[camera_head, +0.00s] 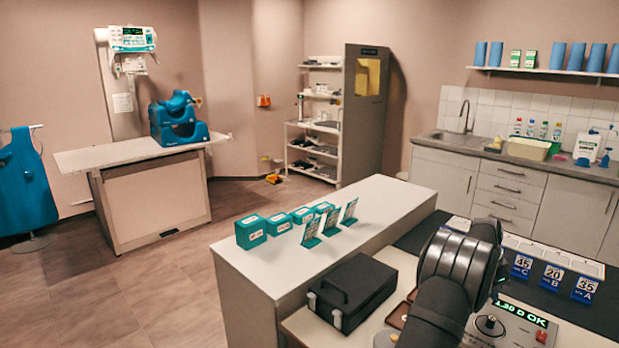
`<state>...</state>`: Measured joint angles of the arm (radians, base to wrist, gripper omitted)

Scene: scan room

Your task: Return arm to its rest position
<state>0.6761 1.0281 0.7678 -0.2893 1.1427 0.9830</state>
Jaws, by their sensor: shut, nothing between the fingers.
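My black arm (460,270) rises from the bottom edge at the lower right of the head view, with its thick rounded links over the counter area. My gripper and its fingertips do not show; they are hidden behind my arm links or outside the picture.
A black case (352,292) lies left of my arm. Several teal boxes (251,232) and small upright cards stand on the white counter (385,205). A control box with a green display (521,309) and numbered blue signs (552,277) stand close on the right.

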